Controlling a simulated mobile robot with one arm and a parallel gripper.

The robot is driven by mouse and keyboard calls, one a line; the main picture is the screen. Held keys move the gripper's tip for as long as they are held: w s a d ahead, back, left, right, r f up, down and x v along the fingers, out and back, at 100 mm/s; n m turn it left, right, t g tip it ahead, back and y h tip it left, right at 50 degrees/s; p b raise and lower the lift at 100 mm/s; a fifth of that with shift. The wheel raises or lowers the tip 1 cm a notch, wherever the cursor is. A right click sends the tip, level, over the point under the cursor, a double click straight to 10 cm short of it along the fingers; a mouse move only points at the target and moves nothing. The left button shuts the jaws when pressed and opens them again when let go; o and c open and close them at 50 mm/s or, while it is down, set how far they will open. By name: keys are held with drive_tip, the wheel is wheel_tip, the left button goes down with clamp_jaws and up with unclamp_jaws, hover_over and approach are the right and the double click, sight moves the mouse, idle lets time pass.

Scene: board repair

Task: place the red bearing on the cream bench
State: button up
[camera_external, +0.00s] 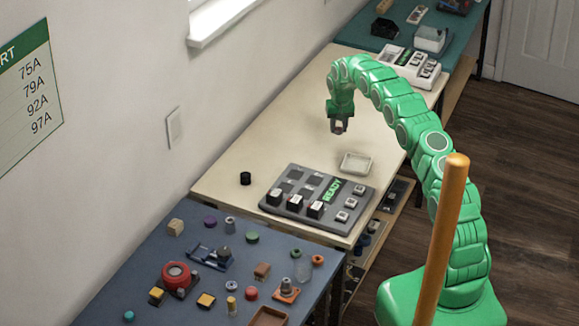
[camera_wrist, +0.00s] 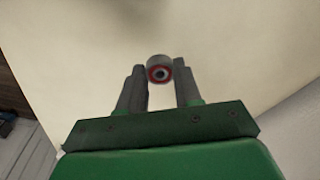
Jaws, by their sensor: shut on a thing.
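My gripper (camera_external: 338,126) is above the far part of the cream bench (camera_external: 262,145), pointing down. In the wrist view my gripper (camera_wrist: 160,88) is shut on the red bearing (camera_wrist: 159,73), a small ring with a grey outer rim, a red band and a dark centre. It sits between the fingertips, with the cream surface behind it. In the external view the bearing is too small and too covered by the fingers to make out clearly. I cannot tell the exact gap between it and the bench.
On the cream bench are a grey READY board (camera_external: 318,205), a shallow pale tray (camera_external: 355,164), a black cylinder (camera_external: 246,178) and a white board (camera_external: 408,66). A blue bench (camera_external: 150,255) with many small parts stands in front. The bench's middle left is clear.

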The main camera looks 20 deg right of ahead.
sight(336, 142)
drive_tip(key=shift+w+f, duration=0.8)
drive_tip(key=shift+f, duration=1.7)
drive_tip(key=shift+f, duration=0.1)
drive_tip(key=o, duration=1)
